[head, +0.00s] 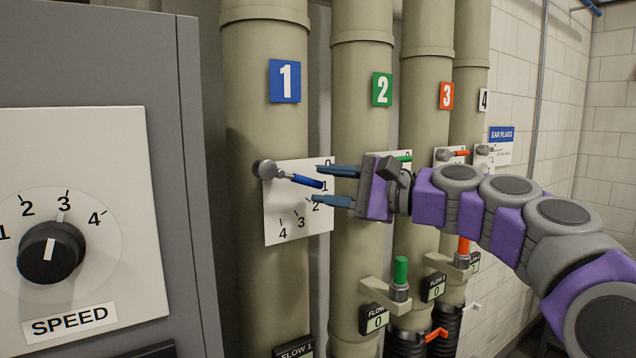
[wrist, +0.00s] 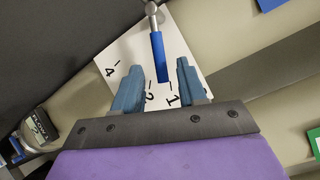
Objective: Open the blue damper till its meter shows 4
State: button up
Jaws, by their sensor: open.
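The blue damper lever (head: 305,181) is on the pipe marked with a blue 1. It points right and slightly down, near the 1 on its white 0-to-4 dial plate (head: 276,226). My gripper (head: 318,184) is open just right of the lever. In the wrist view the blue handle (wrist: 157,58) has its free end between my two blue fingertips (wrist: 159,68), with a gap on either side. The Flow 1 meter (head: 295,348) is cut off by the bottom edge, so its reading is hidden there. A meter in the wrist view (wrist: 38,124) is too small to read.
Pipes 2, 3 and 4 stand to the right, behind my arm, with green (head: 403,158) and orange (head: 460,153) levers. Flow 2 meter (head: 376,319) shows 0. A grey cabinet (head: 188,120) with a speed knob (head: 51,252) stands close on the left.

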jog(key=shift+x, duration=1.25)
jog(key=shift+s, duration=0.1)
jog(key=shift+c, duration=0.3)
grip_shut()
